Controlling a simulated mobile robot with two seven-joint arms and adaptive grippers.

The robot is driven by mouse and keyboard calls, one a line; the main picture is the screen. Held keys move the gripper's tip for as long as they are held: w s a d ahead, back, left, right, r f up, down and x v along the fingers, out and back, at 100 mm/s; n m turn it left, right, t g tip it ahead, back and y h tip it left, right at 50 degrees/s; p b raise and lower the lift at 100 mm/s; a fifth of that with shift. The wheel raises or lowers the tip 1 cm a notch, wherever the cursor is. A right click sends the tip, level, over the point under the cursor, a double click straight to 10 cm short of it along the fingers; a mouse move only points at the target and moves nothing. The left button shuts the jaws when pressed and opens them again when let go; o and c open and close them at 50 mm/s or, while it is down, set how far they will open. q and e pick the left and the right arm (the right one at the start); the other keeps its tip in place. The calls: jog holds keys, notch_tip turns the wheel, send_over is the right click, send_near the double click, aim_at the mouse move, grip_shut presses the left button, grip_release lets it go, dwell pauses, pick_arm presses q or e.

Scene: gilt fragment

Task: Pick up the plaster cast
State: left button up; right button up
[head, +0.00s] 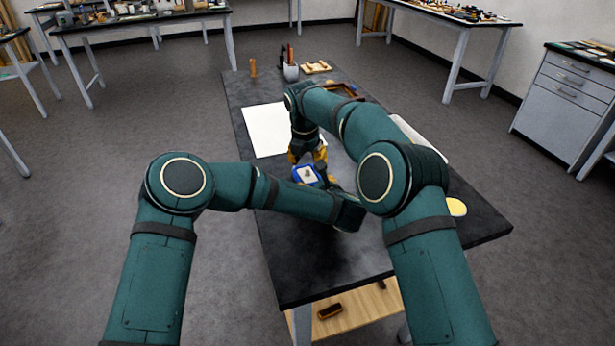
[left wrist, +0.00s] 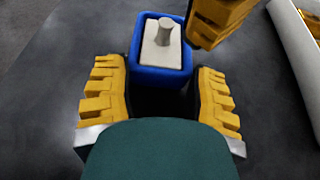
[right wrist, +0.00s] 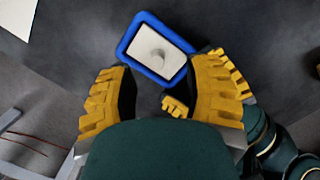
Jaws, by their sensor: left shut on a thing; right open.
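The plaster cast (head: 308,174) is a pale block with a round knob on top. It sits inside a blue rectangular mould (head: 299,179) above the dark table. Both show in the left wrist view, the cast (left wrist: 158,55) with its blue mould (left wrist: 163,83) between the fingers. My left gripper (left wrist: 160,90) is shut on the near end of the mould. My right gripper (head: 307,154) is open and empty, close above the mould; one of its fingers shows at the upper right in the left wrist view. The right wrist view shows the cast (right wrist: 158,52) ahead of its open fingers.
A white sheet (head: 262,128) lies on the table to the left. A yellow round thing (head: 456,207) is at the right. The table's near end is mostly clear.

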aim_at(307, 168)
jog(key=f, duration=0.3)
jog(key=shift+w+f, duration=0.1)
jog(key=shift+w, duration=0.15)
pick_arm(q)
jog(key=shift+f, duration=0.1)
pick_arm(e)
grip_shut()
notch_tip(307, 168, up, 10)
dwell(0.4)
pick_arm(q)
jog(key=o, duration=1.1)
